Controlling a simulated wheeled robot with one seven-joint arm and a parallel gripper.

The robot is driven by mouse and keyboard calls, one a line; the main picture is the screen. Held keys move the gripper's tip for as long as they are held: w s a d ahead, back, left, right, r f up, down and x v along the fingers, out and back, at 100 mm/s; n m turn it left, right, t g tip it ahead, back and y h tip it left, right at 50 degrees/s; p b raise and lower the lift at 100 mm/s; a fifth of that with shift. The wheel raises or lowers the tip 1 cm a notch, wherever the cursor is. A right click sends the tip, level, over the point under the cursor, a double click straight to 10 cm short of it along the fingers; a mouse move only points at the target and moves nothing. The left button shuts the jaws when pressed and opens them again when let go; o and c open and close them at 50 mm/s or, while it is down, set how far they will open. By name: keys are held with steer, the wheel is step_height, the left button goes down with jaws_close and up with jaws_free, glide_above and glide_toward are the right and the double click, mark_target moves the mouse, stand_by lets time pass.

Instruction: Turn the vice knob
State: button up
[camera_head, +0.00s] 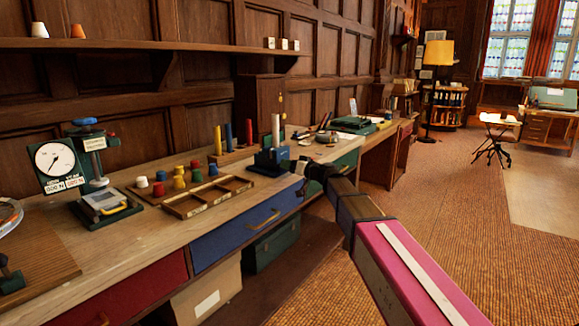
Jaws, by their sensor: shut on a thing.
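A small dark blue vice (267,160) stands near the front edge of the long wooden bench, with a pale upright rod (276,130) rising from it. My arm reaches in from the lower right, and my gripper (301,165) is at the right side of the vice. Its fingers are small and dark in this view. It is shut on the vice knob, which is mostly hidden by the gripper. How far the knob is turned cannot be seen.
A wooden compartment tray (207,196) and several coloured pegs (179,178) lie left of the vice. A dial gauge stand (90,165) is further left. A green typewriter-like object (355,125) sits behind my gripper. The floor on the right is open.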

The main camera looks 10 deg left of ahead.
steer(key=shift+m, duration=0.8)
steer(key=o, duration=0.9)
steer(key=v, duration=1)
steer(key=shift+s+d+f, duration=0.1)
steer(key=shift+s+d, duration=0.05)
steer(key=shift+d, duration=0.2)
